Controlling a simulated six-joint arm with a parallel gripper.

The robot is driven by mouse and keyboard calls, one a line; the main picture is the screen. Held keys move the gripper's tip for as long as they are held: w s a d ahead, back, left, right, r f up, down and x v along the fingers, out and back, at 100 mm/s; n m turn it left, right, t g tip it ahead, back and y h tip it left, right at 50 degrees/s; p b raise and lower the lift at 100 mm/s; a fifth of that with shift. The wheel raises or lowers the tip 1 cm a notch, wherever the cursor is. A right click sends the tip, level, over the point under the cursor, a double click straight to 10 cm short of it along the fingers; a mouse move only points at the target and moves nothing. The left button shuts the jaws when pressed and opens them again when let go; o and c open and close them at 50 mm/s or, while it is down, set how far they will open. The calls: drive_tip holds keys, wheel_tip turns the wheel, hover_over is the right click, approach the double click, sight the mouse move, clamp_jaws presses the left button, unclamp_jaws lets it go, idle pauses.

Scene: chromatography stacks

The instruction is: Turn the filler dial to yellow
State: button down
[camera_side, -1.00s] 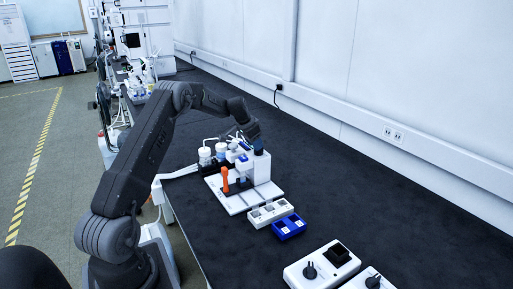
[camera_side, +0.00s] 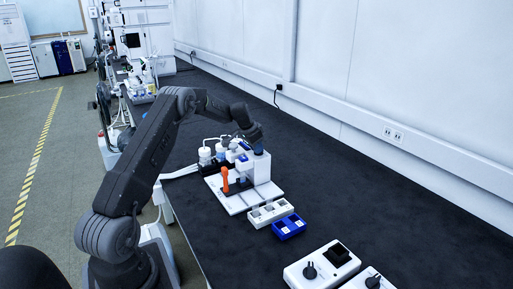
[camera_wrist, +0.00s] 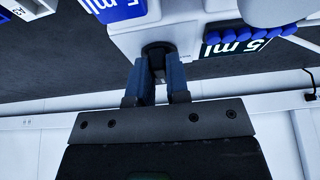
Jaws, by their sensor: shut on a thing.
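The filler is a white upright unit (camera_side: 262,168) on a white base plate (camera_side: 235,203) in the side view. In the wrist view its white body (camera_wrist: 205,12) fills the top, with a dark round filler dial (camera_wrist: 158,49) on it. My gripper (camera_wrist: 159,68) has its two blue fingers on either side of the dial, shut on it. In the side view my gripper (camera_side: 258,149) is at the top of the white unit. No yellow mark shows, and the dial's setting cannot be read.
An orange tool (camera_side: 225,180) stands on the base plate. White-capped bottles (camera_side: 205,155) stand behind it. A white rack (camera_side: 268,213) and a blue rack (camera_side: 289,227) lie in front. White boxes with black knobs (camera_side: 310,271) are nearer. The dark bench is clear to the right.

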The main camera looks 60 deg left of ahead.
sight(250, 152)
drive_tip(key=shift+m, duration=0.3)
drive_tip(key=m, duration=0.1)
drive_tip(key=m+h, duration=0.1)
drive_tip(key=m, duration=0.1)
drive_tip(key=m+h, duration=0.1)
drive_tip(key=shift+a+m, duration=0.25)
drive_tip(key=shift+m, duration=0.05)
drive_tip(key=m, duration=0.2)
drive_tip(key=m+g+h, duration=0.1)
drive_tip(key=m, duration=0.1)
drive_tip(key=shift+w+a+m, duration=0.1)
drive_tip(key=shift+w+m, duration=0.05)
drive_tip(key=shift+m, duration=0.15)
drive_tip(key=shift+g+h, duration=0.3)
drive_tip(key=c, duration=1.1)
unclamp_jaws()
drive_tip(key=v, duration=0.7)
drive_tip(key=shift+r, duration=0.25)
